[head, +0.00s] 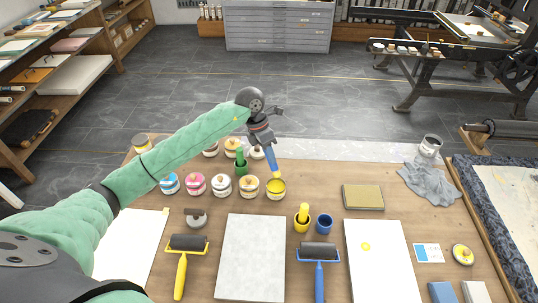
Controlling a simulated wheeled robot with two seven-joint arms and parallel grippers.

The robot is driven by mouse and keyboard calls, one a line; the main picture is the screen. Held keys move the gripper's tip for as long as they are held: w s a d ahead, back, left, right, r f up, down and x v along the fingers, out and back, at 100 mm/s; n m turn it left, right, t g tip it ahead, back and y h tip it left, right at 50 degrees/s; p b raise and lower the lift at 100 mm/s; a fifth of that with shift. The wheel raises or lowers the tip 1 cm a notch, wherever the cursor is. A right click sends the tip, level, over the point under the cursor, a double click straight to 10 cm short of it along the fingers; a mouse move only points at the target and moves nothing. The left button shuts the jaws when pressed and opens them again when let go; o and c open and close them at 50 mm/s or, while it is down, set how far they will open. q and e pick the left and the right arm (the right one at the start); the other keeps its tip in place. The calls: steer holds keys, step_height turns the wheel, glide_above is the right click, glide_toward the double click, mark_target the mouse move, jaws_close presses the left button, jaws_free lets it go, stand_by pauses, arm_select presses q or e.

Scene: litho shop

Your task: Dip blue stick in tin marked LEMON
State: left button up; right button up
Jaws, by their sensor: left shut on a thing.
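My left gripper (263,136) is shut on the blue stick (270,160) and holds it slightly tilted, lower end down. That end is at the mouth of an open tin with yellow inside (276,190), at the right end of the front row of tins. I cannot tell whether the tip is in the yellow or just above it. The label is too small to read, so I cannot confirm LEMON. My right gripper is not in view.
A green stick (240,156) stands behind. A yellow stick (304,211) stands in a yellow cup beside an empty-looking blue cup (325,223). Rollers (187,243) and sheets lie in front. Bare table (315,180) is to the right.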

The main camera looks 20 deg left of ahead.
arm_select(q)
steer(key=shift+f+b, duration=0.3)
steer(key=shift+f, duration=2.6)
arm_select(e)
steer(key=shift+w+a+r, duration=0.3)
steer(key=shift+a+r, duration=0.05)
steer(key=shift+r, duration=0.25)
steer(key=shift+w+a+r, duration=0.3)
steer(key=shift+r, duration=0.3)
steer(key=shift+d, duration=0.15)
arm_select(q)
steer(key=shift+f+b, duration=0.55)
steer(key=shift+b, duration=0.2)
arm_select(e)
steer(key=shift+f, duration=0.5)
arm_select(q)
steer(key=shift+f+b, duration=0.1)
steer(key=shift+b, duration=0.25)
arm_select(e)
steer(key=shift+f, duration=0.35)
